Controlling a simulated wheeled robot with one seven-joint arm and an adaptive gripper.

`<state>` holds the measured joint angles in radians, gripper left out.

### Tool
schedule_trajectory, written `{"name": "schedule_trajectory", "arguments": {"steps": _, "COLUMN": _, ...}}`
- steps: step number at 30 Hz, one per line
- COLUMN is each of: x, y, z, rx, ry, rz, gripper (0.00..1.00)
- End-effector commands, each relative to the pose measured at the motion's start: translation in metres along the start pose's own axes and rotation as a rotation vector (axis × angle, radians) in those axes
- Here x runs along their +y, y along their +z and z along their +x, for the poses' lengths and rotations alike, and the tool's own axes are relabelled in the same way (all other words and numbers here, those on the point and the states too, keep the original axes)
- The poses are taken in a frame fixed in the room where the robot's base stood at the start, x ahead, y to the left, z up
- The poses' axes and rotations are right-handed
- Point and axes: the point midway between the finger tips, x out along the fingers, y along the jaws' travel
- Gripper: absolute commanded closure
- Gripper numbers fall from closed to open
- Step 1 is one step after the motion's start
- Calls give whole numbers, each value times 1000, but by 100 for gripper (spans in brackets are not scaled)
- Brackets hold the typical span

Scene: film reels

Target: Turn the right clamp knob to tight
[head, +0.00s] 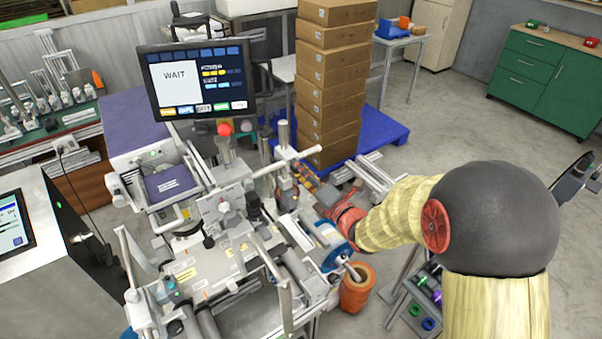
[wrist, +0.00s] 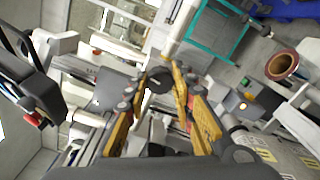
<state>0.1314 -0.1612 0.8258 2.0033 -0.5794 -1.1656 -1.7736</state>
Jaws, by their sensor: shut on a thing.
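In the wrist view, my gripper (wrist: 161,84) has its two yellow fingers closed around a dark round knob (wrist: 158,78). The knob sits between the fingertips in front of the grey machine. I cannot read any tight or loose marking on it. In the head view, my arm comes in from the right and my gripper (head: 306,180) reaches the right side of the machine (head: 215,262). There the fingers and arm largely hide the held knob.
A screen (head: 195,80) above the machine reads WAIT. A stack of cardboard boxes (head: 330,75) stands on a blue pallet (head: 385,130) behind. An orange-brown roll (head: 356,290) is by the machine's right side. A green cabinet (head: 535,80) stands far right, with open floor before it.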

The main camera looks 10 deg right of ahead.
Motion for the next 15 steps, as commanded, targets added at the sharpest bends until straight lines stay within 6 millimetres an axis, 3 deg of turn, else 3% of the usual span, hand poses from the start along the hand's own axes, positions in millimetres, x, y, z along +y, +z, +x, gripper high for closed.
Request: {"name": "schedule_trajectory", "arguments": {"steps": 15, "x": -3, "y": -1, "z": 0, "rx": 0, "ry": 0, "rz": 466, "gripper": 100}}
